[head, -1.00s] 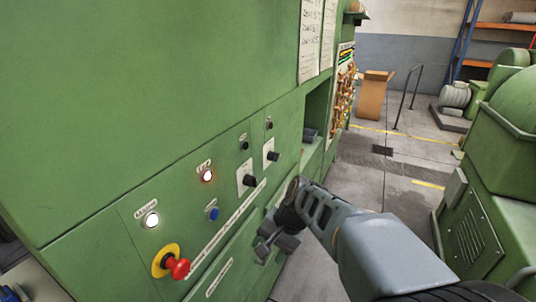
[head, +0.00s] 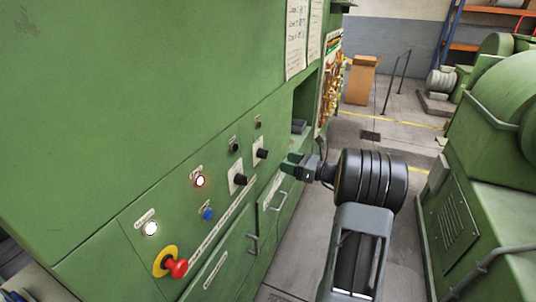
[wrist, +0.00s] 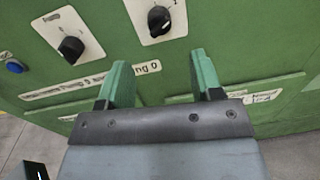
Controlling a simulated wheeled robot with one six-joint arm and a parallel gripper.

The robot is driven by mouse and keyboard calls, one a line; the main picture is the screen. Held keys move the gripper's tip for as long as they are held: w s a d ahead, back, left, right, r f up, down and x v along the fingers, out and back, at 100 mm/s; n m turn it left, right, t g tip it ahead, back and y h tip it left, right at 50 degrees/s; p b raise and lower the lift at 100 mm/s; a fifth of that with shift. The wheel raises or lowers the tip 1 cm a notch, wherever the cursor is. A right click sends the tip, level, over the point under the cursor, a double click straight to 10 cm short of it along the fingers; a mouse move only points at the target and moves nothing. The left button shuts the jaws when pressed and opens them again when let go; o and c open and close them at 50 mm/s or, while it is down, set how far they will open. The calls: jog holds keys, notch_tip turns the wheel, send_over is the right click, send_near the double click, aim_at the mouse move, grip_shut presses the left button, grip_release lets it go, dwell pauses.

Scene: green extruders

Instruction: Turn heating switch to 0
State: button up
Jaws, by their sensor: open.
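Two black rotary switches on white plates sit on the green cabinet panel: the left one (head: 240,179) and the right one (head: 263,154). The wrist view also shows the left switch (wrist: 71,49) and the right switch (wrist: 159,20) near the top. The small lettering does not clearly tell me which is the heating switch. My gripper (head: 292,163) is just right of the right switch in the head view, apart from it. In the wrist view its green fingers (wrist: 160,76) are spread with nothing between them, below both switches.
A red emergency button (head: 178,268), a blue button (head: 208,214) and lit lamps (head: 151,228) are on the panel's left. A green machine (head: 490,180) stands to the right, with open floor between.

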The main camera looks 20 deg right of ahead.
aim_at(263, 154)
jog(key=p+x, duration=0.1)
jog(key=x, duration=0.7)
jog(key=shift+p, duration=0.4)
jog(key=shift+w+a, duration=0.15)
jog(key=shift+c, duration=0.3)
jog(key=c, duration=0.8)
jog(key=shift+c, duration=0.2)
